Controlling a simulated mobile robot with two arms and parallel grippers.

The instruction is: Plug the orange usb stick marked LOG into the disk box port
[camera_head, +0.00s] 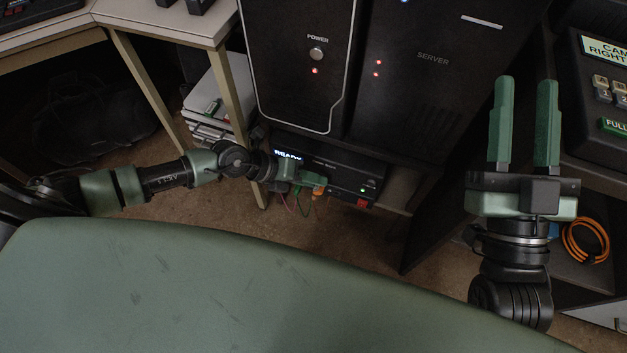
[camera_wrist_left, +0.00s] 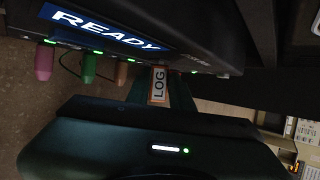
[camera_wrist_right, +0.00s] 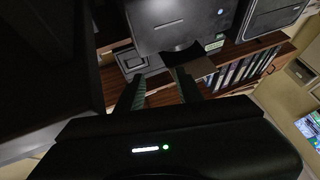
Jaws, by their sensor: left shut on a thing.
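The disk box (camera_head: 345,174) is a black unit with a lit READY display (camera_head: 288,155), low under the server. The orange usb stick (camera_wrist_left: 158,86) carries a LOG label that faces the left wrist camera. My left gripper (camera_head: 310,180) is shut on it, right at the box's front edge. An orange patch shows by the fingers in the head view. The stick's far end meets the box's edge in the left wrist view; I cannot tell whether it is inside a port. My right gripper (camera_head: 525,85) is open and empty, raised far to the right.
Pink (camera_wrist_left: 43,62), green (camera_wrist_left: 89,68) and brown (camera_wrist_left: 120,73) plugs hang in a row from the box, left of the stick, with green lights above. Dark cabinets (camera_head: 420,60) stand above. A coiled orange cable (camera_head: 585,240) lies at the right.

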